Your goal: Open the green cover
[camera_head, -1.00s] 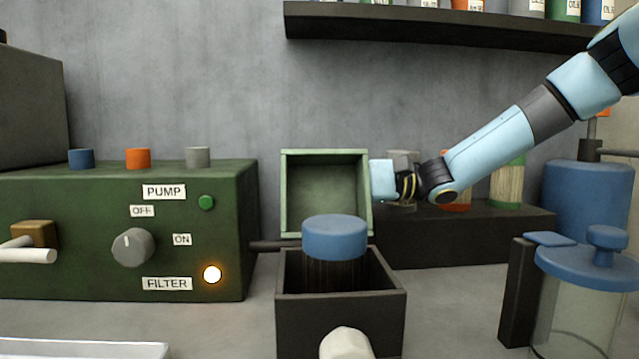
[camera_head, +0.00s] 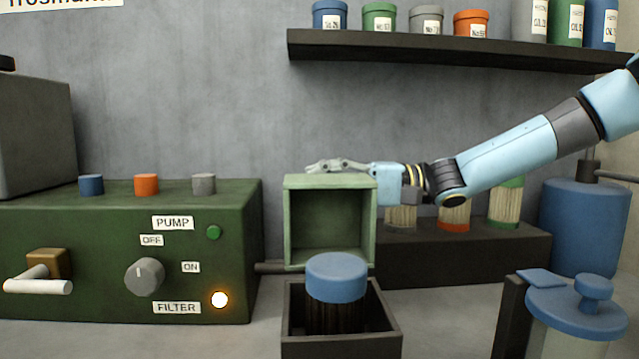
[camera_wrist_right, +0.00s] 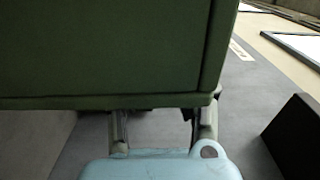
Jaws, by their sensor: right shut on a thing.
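The green cover (camera_head: 368,225) is a hollow box standing on its edge behind the dark open-topped box (camera_head: 340,350), its open side facing me. A blue-capped filter (camera_head: 336,278) stands uncovered in the dark box. My right gripper (camera_head: 337,165) reaches in from the right, its fingers along the cover's top edge, and is shut on the cover. In the right wrist view, the green cover (camera_wrist_right: 100,50) fills the upper left and partly hides the fingertips of my gripper (camera_wrist_right: 163,122). My left gripper is not in view.
A green pump panel (camera_head: 100,240) with knob and lit lamp stands left. A dark rack (camera_head: 465,252) with several filters stands behind right. A blue-lidded glass jar (camera_head: 575,310) and blue tank (camera_head: 583,230) are at right. A shelf (camera_head: 450,50) hangs above.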

